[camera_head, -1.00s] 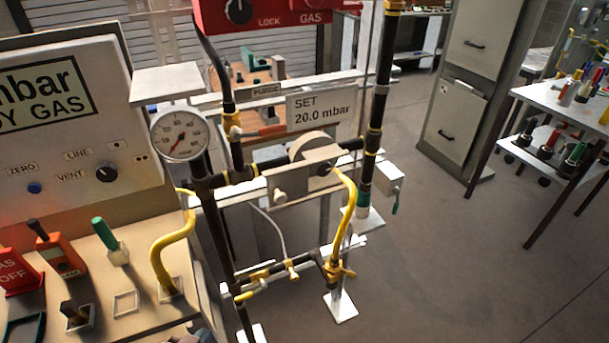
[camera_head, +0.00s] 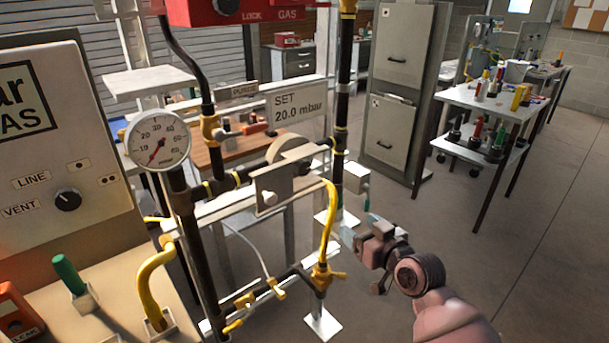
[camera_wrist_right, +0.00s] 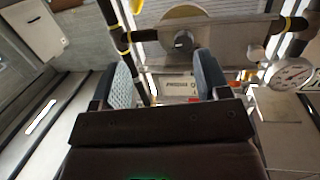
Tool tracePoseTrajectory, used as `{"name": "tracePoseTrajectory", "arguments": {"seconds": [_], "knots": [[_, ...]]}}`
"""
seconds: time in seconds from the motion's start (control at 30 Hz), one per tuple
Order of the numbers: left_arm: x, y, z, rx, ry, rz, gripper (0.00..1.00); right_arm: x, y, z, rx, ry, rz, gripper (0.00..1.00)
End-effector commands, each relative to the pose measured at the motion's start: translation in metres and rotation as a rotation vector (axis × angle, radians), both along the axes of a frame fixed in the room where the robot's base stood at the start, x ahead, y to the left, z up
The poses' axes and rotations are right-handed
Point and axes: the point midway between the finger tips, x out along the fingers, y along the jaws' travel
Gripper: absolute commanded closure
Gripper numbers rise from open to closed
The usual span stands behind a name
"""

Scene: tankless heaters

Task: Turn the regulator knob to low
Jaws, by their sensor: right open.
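The regulator (camera_head: 290,150) sits on the black pipe run, with a round tan body and a flat metal plate in front. A dark round knob (camera_wrist_right: 183,41) shows at the regulator in the right wrist view; its setting is too small to read. My right gripper (camera_head: 356,236) is to the right of and below the regulator in the head view. In the right wrist view its two grey fingers (camera_wrist_right: 165,78) are apart with nothing between them, and the knob shows beyond them. My left gripper is not in view.
A round pressure gauge (camera_head: 158,140) stands left of the regulator. A sign (camera_head: 297,108) reads SET 20.0 mbar. A yellow hose (camera_head: 328,215) drops beside the plate. A panel (camera_head: 60,150) and yellow-piped bench are at left.

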Motion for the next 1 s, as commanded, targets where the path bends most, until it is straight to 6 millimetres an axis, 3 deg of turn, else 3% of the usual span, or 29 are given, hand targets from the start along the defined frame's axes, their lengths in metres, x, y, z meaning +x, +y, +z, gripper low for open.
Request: {"name": "tracePoseTrajectory", "arguments": {"seconds": [0.03, 0.2, 0.4, 0.67, 1.0], "knots": [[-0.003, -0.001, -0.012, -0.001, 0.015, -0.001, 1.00, 0.015, 0.010, 0.007, 0.006, -0.021, 0.031, 0.31], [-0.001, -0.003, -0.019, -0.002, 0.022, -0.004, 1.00, 0.044, 0.035, 0.044, 0.023, -0.082, 0.114, 0.31], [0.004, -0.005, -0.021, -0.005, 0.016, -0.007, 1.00, 0.057, 0.049, 0.067, 0.031, -0.117, 0.161, 0.31], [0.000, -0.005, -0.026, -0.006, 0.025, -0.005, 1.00, 0.076, 0.064, 0.071, 0.035, -0.121, 0.166, 0.31], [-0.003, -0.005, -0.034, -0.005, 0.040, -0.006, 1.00, 0.122, 0.098, 0.069, 0.033, -0.118, 0.165, 0.31]]}}
